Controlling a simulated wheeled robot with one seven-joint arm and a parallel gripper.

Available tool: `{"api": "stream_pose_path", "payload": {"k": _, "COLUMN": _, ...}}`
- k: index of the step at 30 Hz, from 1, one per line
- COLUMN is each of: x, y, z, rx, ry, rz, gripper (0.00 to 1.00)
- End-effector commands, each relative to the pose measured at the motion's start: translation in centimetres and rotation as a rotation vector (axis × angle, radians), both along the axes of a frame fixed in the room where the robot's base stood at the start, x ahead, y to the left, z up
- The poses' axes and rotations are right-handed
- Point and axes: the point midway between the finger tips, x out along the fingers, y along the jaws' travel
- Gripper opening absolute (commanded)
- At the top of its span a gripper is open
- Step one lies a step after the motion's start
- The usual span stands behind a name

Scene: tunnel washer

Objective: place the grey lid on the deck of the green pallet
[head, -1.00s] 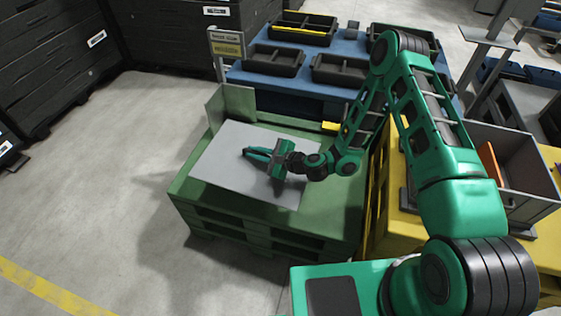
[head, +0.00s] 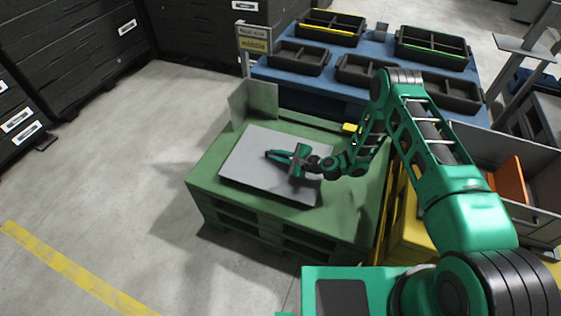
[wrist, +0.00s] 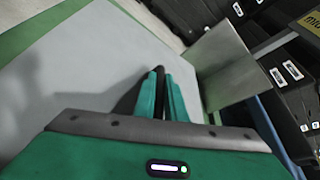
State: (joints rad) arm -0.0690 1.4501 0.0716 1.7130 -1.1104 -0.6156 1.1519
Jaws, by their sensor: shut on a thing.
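The grey lid (head: 245,165) is a flat, wide sheet over the deck of the green pallet (head: 345,205). It looks level and within the deck's edges, with green showing around it. I cannot tell whether it rests on the deck or hangs just above it. My gripper (head: 270,155) is shut on the lid near its middle. In the wrist view the fingers (wrist: 162,78) stand close together with a dark strip between them, and the lid (wrist: 85,60) fills the left. The grasped part is mostly hidden.
An upright greenish panel (head: 253,103) stands at the pallet's back left corner. Behind it are a sign (head: 254,42) and a blue table (head: 300,82) with several dark trays. A yellow stand (head: 410,235) and a grey bin with an orange piece (head: 508,180) are at right.

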Motion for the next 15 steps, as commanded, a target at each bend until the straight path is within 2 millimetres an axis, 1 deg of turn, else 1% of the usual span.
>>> {"api": "stream_pose_path", "payload": {"k": 2, "x": 0.4, "y": -0.1, "z": -0.1, "rx": 0.002, "ry": -0.001, "rz": 0.0, "gripper": 0.0}}
{"api": "stream_pose_path", "payload": {"k": 5, "x": 0.5, "y": -0.1, "z": -0.6, "rx": 0.001, "ry": 0.001, "rz": 0.0, "gripper": 0.0}}
{"api": "stream_pose_path", "payload": {"k": 12, "x": 0.5, "y": -0.2, "z": -3.7, "rx": 0.0, "ry": -0.001, "rz": -0.001, "gripper": 0.0}}
{"api": "stream_pose_path", "payload": {"k": 15, "x": 0.5, "y": -0.2, "z": -4.3, "rx": 0.002, "ry": -0.001, "rz": -0.001, "gripper": 0.0}}
